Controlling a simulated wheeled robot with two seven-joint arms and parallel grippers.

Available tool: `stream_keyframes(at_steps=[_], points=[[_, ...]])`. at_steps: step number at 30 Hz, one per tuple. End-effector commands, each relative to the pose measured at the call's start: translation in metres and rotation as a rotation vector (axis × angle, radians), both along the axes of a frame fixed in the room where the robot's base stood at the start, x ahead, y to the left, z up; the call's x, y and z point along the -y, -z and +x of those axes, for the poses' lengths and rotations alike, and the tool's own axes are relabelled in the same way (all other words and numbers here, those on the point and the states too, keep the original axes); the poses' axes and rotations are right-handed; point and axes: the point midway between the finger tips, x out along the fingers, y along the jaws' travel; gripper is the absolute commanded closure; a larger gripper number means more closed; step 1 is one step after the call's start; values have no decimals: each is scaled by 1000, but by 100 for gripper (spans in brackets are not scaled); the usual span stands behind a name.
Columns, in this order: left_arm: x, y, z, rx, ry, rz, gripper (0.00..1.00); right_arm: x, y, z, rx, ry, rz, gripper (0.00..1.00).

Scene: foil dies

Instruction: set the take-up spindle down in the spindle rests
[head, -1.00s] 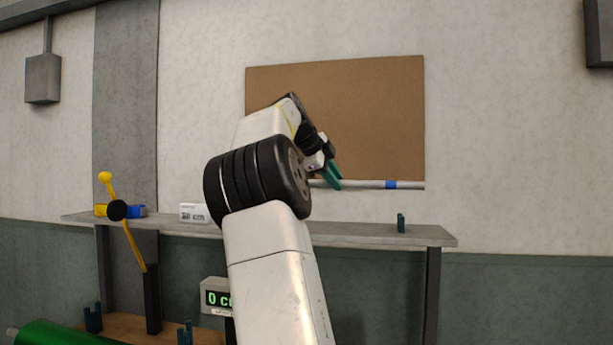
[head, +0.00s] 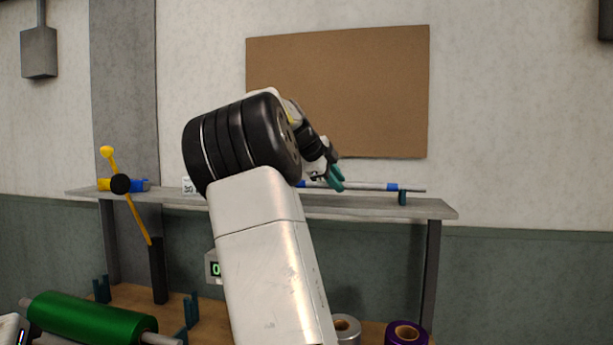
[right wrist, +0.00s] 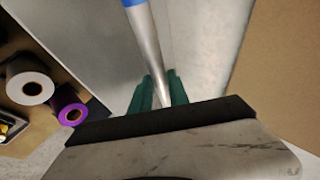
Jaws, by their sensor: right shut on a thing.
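The take-up spindle (head: 372,186) is a thin grey rod with blue bands, roughly level over the back shelf. My right gripper (head: 336,178) has teal fingers shut on it, left of its right end. In the right wrist view the spindle (right wrist: 145,45) runs between the teal fingers. A teal spindle rest (head: 402,197) stands on the shelf right under the spindle's right blue band; I cannot tell whether they touch. My left gripper is not in view.
Below are a green roll (head: 92,318), teal brackets (head: 191,310), a silver roll (head: 346,330) and a purple roll (head: 405,334). A brown board (head: 340,90) hangs behind.

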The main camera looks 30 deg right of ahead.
Motion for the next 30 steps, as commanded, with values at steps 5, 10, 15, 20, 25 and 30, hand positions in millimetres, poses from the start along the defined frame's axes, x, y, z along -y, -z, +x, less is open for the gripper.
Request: stream_keyframes(at_steps=[5,10,15,20,25,30], points=[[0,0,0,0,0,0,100,0,1,0,1,-1,-2,100],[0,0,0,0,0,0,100,0,1,0,1,-1,-2,77],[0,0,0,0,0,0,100,0,1,0,1,-1,-2,53],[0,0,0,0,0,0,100,0,1,0,1,0,-1,53],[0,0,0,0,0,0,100,-5,-2,0,1,-3,1,53],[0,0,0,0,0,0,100,-24,-18,-6,3,-5,1,53]])
